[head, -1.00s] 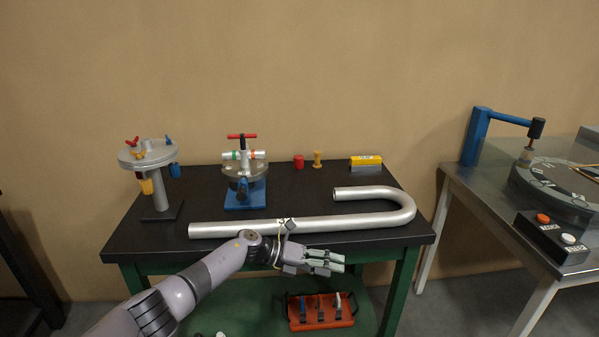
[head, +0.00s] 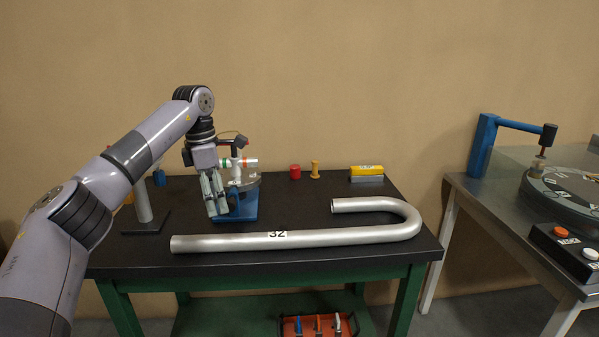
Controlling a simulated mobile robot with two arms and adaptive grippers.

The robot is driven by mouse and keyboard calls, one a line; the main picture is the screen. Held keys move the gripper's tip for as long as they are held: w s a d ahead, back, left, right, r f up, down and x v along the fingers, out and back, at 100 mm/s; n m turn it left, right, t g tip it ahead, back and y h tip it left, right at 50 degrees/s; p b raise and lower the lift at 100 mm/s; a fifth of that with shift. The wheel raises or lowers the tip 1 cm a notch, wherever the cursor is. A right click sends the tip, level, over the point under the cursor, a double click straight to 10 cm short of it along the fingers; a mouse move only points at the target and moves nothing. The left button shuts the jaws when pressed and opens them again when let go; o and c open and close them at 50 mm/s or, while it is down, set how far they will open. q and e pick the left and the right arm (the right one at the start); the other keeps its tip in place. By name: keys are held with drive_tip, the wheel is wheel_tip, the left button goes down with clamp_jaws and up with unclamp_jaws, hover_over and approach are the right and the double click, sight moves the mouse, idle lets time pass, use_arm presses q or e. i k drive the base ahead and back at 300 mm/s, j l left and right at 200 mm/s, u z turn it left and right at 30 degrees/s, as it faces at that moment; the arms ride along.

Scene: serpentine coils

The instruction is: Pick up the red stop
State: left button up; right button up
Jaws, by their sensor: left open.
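The red stop looks to be the small red cylinder (head: 295,172) standing upright near the back edge of the black-topped table, just left of a yellow spool-shaped piece (head: 315,169). My left gripper (head: 217,208) points down in front of the blue-based fixture (head: 236,206), to the left of the red cylinder and apart from it. It is open, with nothing seen between its fingers. It hides part of the fixture. My right gripper is not in view.
A silver J-shaped pipe (head: 350,236) marked 32 lies across the front of the table (head: 300,259). A yellow and grey block (head: 366,173) sits at the back right. My arm partly covers a grey stand (head: 143,205) at left. A metal table (head: 500,215) stands at right.

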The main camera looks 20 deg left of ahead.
sight(295, 170)
drive_tip(key=i, duration=1.75)
